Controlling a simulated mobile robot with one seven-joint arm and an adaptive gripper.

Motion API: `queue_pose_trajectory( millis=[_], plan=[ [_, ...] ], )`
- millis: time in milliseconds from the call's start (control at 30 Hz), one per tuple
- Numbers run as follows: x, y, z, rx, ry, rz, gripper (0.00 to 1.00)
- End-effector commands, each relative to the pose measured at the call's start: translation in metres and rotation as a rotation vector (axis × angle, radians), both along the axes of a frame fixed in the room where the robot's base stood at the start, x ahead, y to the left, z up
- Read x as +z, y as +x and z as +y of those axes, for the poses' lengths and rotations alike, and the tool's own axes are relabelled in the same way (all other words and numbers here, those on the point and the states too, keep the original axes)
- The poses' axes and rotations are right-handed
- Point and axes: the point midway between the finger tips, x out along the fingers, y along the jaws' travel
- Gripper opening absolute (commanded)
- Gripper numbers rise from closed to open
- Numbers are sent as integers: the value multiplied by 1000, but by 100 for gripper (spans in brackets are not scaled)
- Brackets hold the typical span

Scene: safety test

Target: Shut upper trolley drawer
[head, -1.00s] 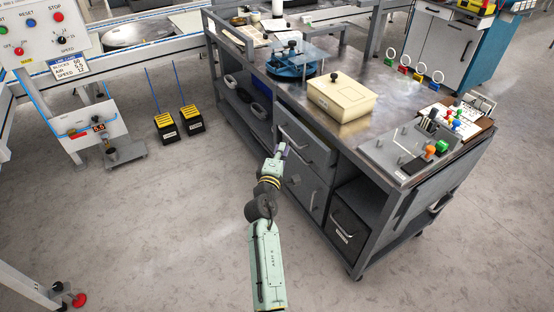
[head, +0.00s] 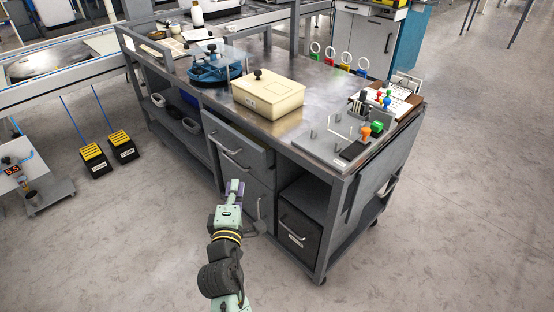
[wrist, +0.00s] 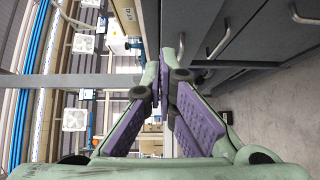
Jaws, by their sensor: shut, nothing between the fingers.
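The upper trolley drawer (head: 252,152) is grey with a bar handle (head: 230,153). Its front stands out from the trolley side, so it is partly open. The lower drawer (head: 262,196) is below it, with its own handle. My gripper (head: 236,186) is shut and empty, just in front of the drawers and a little below the upper drawer's handle in the head view. No contact can be made out. In the wrist view, the purple-padded fingers (wrist: 163,95) point forward, with grey drawer fronts and a handle (wrist: 222,36) to their right.
The trolley top (head: 300,75) bears a cream box (head: 268,95), a blue round fixture (head: 215,68) and a board with coloured pegs (head: 345,140). An open bay with a dark bin (head: 298,230) is right of the drawers. The floor in front is clear.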

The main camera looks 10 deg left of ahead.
Motion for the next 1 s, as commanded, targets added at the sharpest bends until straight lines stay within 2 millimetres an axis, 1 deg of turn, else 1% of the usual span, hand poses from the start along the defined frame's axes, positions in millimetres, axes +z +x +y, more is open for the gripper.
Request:
queue_pose_trajectory(
  millis=[67, 167, 267, 500, 600, 733, 833, 1000],
  plan=[
    [1, 2, 2, 4, -1, 0, 0],
    [3, 14, 3, 4, -1, -2, 0],
    [4, 32, 5, 2, -2, -2, 0],
    [4, 84, 11, 2, 0, -1, 0],
    [4, 103, 12, 1, 0, -1, 0],
    [3, 117, -3, 0, -1, 0, 0],
    [2, 124, -7, 2, -1, 0, 0],
    [1, 129, -12, 2, 0, 0, 0]
  ],
)
